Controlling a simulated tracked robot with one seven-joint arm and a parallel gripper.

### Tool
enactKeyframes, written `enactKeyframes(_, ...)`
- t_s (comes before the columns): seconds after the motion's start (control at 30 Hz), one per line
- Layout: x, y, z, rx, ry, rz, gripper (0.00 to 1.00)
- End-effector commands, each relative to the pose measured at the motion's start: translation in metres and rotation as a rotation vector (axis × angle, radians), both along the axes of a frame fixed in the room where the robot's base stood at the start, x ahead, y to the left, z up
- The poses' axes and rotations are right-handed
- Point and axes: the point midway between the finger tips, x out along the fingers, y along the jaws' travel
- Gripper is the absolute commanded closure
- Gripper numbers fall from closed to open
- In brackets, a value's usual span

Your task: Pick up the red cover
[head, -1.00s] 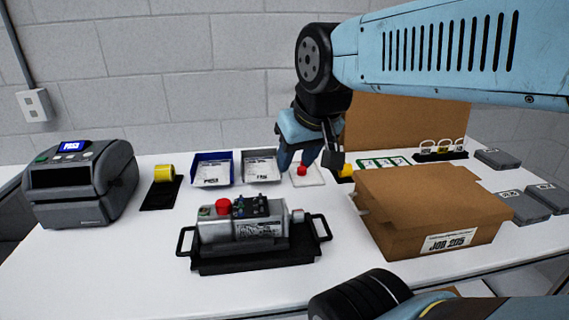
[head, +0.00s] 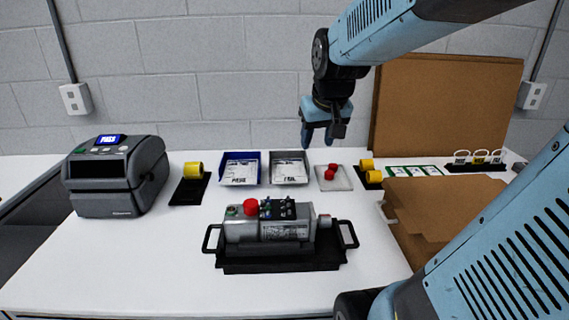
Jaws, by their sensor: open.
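Small red covers (head: 331,168) sit on a pale square pad (head: 343,184) at the back middle of the table. Another red, rounded part (head: 250,206) sits on top of the grey servo unit (head: 270,230), which rests in a black tray with handles (head: 328,263). I cannot tell for certain which red piece is the task's cover. My gripper (head: 321,142) points down, open and empty. In the picture it is just above and slightly left of the pad, apart from the red covers. Its exact depth is hard to judge.
A label printer (head: 118,178) stands at left. A blue bin (head: 239,156) and a grey bin (head: 289,155) with papers stand left of the pad; yellow rolls (head: 372,176) are to its right. A cardboard box (head: 420,213) is at right, partly hidden by my arm.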

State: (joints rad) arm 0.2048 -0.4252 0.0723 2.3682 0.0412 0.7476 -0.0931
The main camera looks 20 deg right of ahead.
Motion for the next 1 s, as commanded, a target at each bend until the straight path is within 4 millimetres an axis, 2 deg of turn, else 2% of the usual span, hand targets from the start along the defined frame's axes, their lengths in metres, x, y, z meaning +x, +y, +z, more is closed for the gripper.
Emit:
enactKeyframes(0.03, 0.015, -0.009, -0.006, 0.001, 0.012, -0.012, 0.51)
enactKeyframes(0.2, 0.062, -0.039, -0.026, 0.002, 0.028, -0.038, 0.51)
enactKeyframes(0.5, 0.131, -0.106, -0.079, 0.021, 0.049, -0.090, 0.51)
enactKeyframes(0.7, 0.156, -0.140, -0.108, 0.033, 0.052, -0.114, 0.51)
enactKeyframes(0.83, 0.163, -0.150, -0.118, 0.038, 0.053, -0.121, 0.51)
enactKeyframes(1.0, 0.170, -0.154, -0.133, 0.040, 0.053, -0.122, 0.51)
